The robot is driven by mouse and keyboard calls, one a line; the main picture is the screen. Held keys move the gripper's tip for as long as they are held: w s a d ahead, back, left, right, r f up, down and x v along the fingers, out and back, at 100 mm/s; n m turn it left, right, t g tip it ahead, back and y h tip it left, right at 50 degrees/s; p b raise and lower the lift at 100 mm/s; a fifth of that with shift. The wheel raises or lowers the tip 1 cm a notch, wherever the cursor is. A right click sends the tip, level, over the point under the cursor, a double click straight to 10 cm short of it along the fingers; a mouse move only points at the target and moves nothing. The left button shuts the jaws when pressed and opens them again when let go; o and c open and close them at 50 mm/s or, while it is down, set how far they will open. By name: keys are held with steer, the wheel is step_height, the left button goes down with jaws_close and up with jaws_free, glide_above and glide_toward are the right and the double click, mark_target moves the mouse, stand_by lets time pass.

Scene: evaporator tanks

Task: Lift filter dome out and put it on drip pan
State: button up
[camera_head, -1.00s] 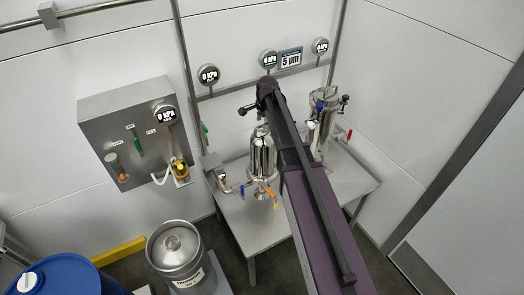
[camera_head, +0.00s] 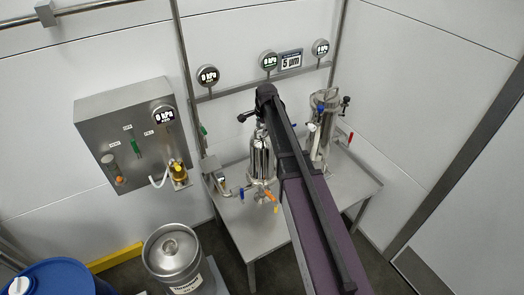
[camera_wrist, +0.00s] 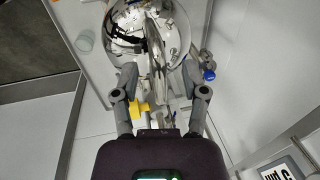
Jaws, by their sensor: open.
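In the head view, a shiny steel filter housing with a domed body (camera_head: 262,158) stands on the steel table, partly covered by my arm. A second steel housing (camera_head: 322,122) stands to its right, with its top open or clamped; I cannot tell which. In the wrist view, my gripper (camera_wrist: 160,72) has its two grey fingers apart. A round, mirror-like steel part (camera_wrist: 125,30) lies just beyond the fingertips, and a narrow shiny part shows between the fingers. I cannot tell whether either touches them. I cannot make out the drip pan for certain.
The steel table (camera_head: 240,220) has bare room at its front. A keg (camera_head: 172,252) and a blue drum (camera_head: 52,280) stand at lower left. A grey control box (camera_head: 125,135) hangs on the wall, with gauges to its right. A pale cup (camera_wrist: 85,40) shows in the wrist view.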

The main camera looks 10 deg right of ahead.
jaws_close()
steer(key=shift+r, duration=0.15)
stand_by(0.4)
step_height(320, 180, up, 18)
steer(key=p, duration=1.8)
steer(key=shift+r+p, duration=1.35)
steer(key=shift+p, duration=0.15)
stand_by(0.7)
steer(key=shift+f, duration=0.15)
steer(key=shift+w+f+b, duration=0.1)
steer(key=shift+f+b, duration=0.25)
steer(key=shift+b, duration=0.1)
stand_by(0.4)
